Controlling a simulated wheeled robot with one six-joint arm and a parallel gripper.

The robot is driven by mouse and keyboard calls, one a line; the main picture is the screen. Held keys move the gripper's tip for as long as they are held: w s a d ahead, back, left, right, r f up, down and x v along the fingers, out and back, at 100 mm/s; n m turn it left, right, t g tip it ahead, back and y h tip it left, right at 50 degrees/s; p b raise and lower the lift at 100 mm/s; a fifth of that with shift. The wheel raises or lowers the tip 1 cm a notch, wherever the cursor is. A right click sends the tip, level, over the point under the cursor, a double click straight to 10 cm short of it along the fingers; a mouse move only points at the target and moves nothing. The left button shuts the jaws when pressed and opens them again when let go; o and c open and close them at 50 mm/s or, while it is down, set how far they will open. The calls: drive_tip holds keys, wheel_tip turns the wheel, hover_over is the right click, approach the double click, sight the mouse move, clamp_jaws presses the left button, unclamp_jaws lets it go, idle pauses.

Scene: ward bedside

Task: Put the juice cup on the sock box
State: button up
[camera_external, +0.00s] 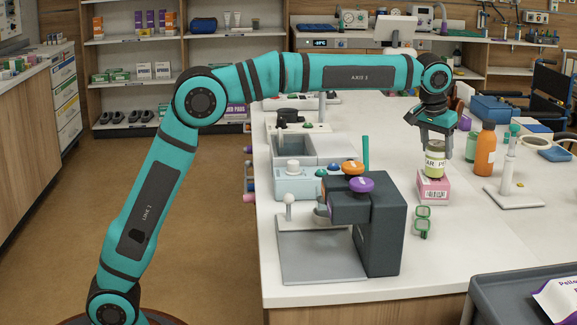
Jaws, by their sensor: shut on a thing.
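My gripper (436,146) points down over the white counter and is shut on a small pale green cup with a printed label (434,163), which I take to be the juice cup. The label is only partly readable. The cup is upright, directly over a pink box (433,191), which I take to be the sock box. The cup's bottom meets the box's top in the picture; I cannot tell whether it rests there or hangs just above. The cup's upper rim is partly hidden by the fingers.
An orange bottle (485,153) stands to the right of the cup, near a white stand (509,176). Green glasses (422,222) lie in front of the box. A dark grey machine (380,225) stands at front left. A grey tray (500,290) is at front right.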

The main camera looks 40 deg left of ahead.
drive_tip(key=shift+f, duration=0.1)
drive_tip(key=o, duration=1.1)
drive_tip(key=v, duration=1.2)
drive_tip(key=shift+a, duration=0.1)
drive_tip(key=s+a+r+t+h, duration=0.1)
drive_tip(key=s+a+r+t, duration=0.15)
drive_tip(key=a, duration=0.85)
drive_tip(key=s+a+r+t+h, duration=0.1)
drive_tip(key=s+a+r+t, duration=0.2)
drive_tip(key=a, duration=0.8)
drive_tip(key=s+a+r+t+h, duration=0.1)
drive_tip(key=s+a+r, duration=0.25)
drive_tip(key=a, duration=0.75)
drive_tip(key=s+a+f+t+y, duration=0.1)
drive_tip(key=s+a+f+t, duration=0.3)
drive_tip(key=s+a, duration=0.6)
drive_tip(key=s+a+f+n+t+y, duration=0.1)
drive_tip(key=s+a+f+t, duration=0.3)
drive_tip(key=s+a, duration=0.6)
drive_tip(key=s+f+y, duration=0.1)
drive_tip(key=s, duration=0.4)
drive_tip(key=shift+n, duration=0.3)
